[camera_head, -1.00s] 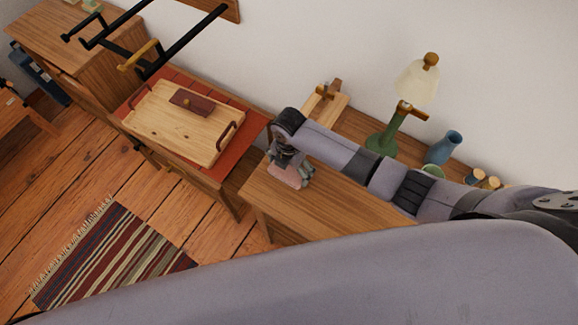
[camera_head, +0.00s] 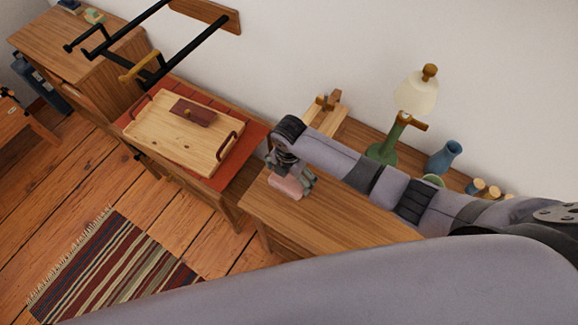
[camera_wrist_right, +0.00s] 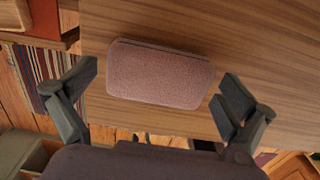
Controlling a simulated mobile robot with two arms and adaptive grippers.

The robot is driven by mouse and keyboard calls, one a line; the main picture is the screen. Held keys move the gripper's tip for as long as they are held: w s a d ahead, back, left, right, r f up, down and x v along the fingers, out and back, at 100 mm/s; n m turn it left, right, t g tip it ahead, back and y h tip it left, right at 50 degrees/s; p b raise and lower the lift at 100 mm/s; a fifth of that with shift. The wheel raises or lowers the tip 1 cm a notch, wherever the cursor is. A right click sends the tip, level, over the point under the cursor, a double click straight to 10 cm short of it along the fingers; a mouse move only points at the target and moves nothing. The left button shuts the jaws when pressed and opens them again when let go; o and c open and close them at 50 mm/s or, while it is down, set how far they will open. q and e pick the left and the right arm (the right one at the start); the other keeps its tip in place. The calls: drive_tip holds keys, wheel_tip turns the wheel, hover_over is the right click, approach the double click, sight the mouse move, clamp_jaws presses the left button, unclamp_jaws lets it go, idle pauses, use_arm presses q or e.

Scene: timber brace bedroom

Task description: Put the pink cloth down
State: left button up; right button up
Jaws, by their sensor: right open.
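The pink cloth (camera_head: 286,186) is a folded, rounded pad lying on the left end of the wooden table (camera_head: 330,219). In the right wrist view the cloth (camera_wrist_right: 160,75) lies flat near the table's edge. My right gripper (camera_head: 296,180) is directly above the cloth. In the wrist view its two fingers (camera_wrist_right: 158,92) are spread wide, one on each side of the cloth, with gaps between them and it. The left gripper does not show; a large grey arm link of mine crosses the bottom of the head view.
A green lamp (camera_head: 387,149), a blue vase (camera_head: 444,157) and small wooden-topped jars (camera_head: 477,186) stand at the table's back. A wooden tray (camera_head: 172,138) with a dark red book (camera_head: 194,111) sits on the red-topped stand to the left. A striped rug (camera_head: 115,270) lies on the floor.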

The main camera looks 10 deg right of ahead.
sight(289, 179)
wheel_tip(289, 179, up, 11)
drive_tip(key=shift+b, duration=0.35)
drive_tip(key=shift+s+f, duration=0.1)
idle(0.4)
